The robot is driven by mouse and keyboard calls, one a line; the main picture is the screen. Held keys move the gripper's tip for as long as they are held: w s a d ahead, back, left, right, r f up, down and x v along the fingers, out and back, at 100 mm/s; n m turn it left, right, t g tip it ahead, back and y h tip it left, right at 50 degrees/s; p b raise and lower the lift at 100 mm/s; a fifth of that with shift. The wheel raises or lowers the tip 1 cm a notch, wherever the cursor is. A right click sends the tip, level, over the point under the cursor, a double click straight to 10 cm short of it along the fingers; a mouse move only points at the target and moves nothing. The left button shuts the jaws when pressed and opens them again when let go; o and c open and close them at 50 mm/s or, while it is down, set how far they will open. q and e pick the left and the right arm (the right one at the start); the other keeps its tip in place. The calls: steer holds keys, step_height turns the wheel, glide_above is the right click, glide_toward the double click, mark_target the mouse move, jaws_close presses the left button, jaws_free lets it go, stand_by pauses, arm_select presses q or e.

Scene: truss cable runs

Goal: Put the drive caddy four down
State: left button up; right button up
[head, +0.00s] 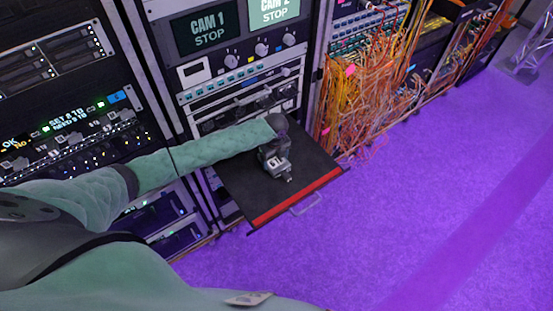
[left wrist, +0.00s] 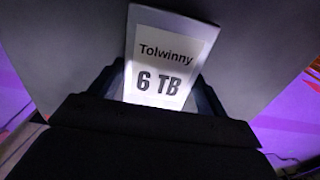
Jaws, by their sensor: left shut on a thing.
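My left gripper (head: 279,170) is over the black pull-out shelf (head: 238,182), reaching in from the left with its jaws pointing down. It is shut on the drive caddy (left wrist: 168,62). In the left wrist view the caddy shows a white label reading "Tolwinny 6 TB", and the dark jaws hide its lower part. In the head view the caddy is too small and too covered by the gripper to make out clearly. I cannot tell whether it touches the shelf. My right gripper is not in view.
The shelf has a red front edge (head: 298,197) and a metal handle (head: 306,206); its top around the gripper looks bare. Racks stand behind and to the left, with a CAM 1 screen (head: 205,33). Orange cables (head: 365,95) hang at the right. The purple floor (head: 420,190) is clear.

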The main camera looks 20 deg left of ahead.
mark_target(275, 160)
arm_select(q)
steer(key=shift+w+a, duration=0.1)
steer(key=shift+a, duration=0.05)
steer(key=o, duration=1.3)
steer(key=shift+c, duration=0.2)
steer(key=shift+r+b, duration=0.4)
steer(key=shift+r, duration=0.2)
step_height(275, 160, up, 5)
steer(key=shift+b, duration=0.95)
steer(key=shift+r, duration=0.8)
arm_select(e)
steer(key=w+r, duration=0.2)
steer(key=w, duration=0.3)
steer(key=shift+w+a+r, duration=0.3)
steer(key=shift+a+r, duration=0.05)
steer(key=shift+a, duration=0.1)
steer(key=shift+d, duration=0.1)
